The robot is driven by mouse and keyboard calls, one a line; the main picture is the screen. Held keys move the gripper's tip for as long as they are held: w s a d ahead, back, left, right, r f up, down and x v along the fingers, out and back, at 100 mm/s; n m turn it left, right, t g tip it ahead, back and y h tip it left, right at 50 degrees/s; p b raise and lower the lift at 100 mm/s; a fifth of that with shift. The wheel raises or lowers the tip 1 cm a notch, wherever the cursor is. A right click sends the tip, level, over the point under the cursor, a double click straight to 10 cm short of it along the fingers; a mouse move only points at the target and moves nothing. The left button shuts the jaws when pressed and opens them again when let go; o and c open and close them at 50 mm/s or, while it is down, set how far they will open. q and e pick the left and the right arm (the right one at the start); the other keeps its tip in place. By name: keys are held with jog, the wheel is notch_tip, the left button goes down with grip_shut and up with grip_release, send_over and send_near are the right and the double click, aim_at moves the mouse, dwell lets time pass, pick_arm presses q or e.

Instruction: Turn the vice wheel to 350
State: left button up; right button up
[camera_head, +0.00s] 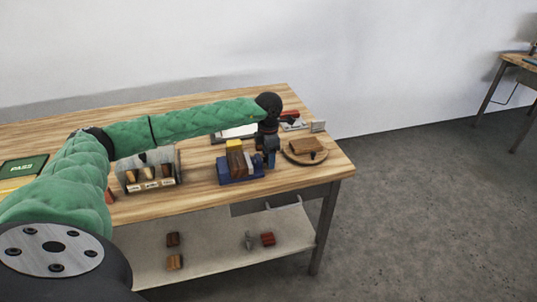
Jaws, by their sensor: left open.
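My left arm, in a green sleeve, reaches across from the left. My left gripper (269,156) points down at the right side of the vice, open, very close to it. I cannot tell whether it touches. My right gripper is not in view.
A round wooden board (304,157) with a brown block lies right of the vice. A rack of tools (150,172) stands to its left, and a green PASS sign (22,170) lies far left. The lower shelf (210,245) holds several small blocks. Grey floor is clear at right.

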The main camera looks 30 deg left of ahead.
pick_arm(q)
jog(key=c, duration=1)
jog(key=shift+o, duration=0.2)
jog(key=shift+w+a+f+g+h+b, duration=0.1)
jog(key=shift+w+g+h+b, duration=0.05)
jog(key=shift+g+h+b, duration=0.3)
jog(key=shift+w+a+g+h+b, duration=0.1)
jog(key=shift+g+h+b, duration=0.3)
jog(key=shift+h, duration=0.25)
jog(key=shift+a+g+h, duration=0.1)
jog(key=shift+g+h, duration=0.3)
jog(key=shift+g, duration=0.05)
jog(key=shift+w+g+h+b, duration=0.1)
jog(key=shift+g+h+b, duration=0.3)
jog(key=shift+h+b, duration=0.15)
jog(key=shift+a+g+h, duration=0.15)
jog(key=shift+g+h, duration=0.25)
jog(key=shift+h, duration=0.05)
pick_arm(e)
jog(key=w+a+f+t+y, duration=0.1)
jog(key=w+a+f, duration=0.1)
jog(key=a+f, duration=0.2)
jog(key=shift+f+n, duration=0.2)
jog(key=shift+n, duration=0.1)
